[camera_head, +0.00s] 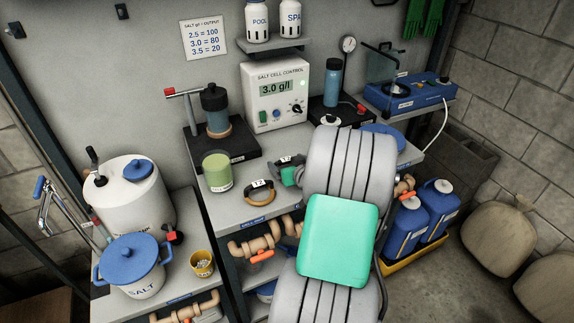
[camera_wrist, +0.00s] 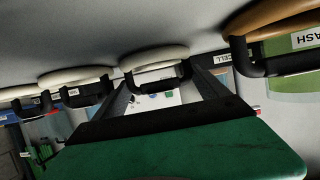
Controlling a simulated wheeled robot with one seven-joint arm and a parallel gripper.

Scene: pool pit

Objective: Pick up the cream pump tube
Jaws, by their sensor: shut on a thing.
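Several curved cream tubes with black end pieces stand in a row in the wrist view. The cream pump tube (camera_wrist: 152,62) in the middle of that view is between the dark fingers of my gripper (camera_wrist: 162,84). The fingers are shut on it. I cannot tell whether it is clear of the counter. In the head view my gripper (camera_head: 286,163) is over the counter, partly behind my arm. The tube and its row are mostly hidden there.
A tan tube (camera_head: 260,192) with black ends lies beside my gripper, near the green jar (camera_head: 217,172). The salt cell control box (camera_head: 278,95) stands behind. Blue jugs (camera_head: 408,228) stand low at the right. Part of the counter (camera_head: 232,205) is bare.

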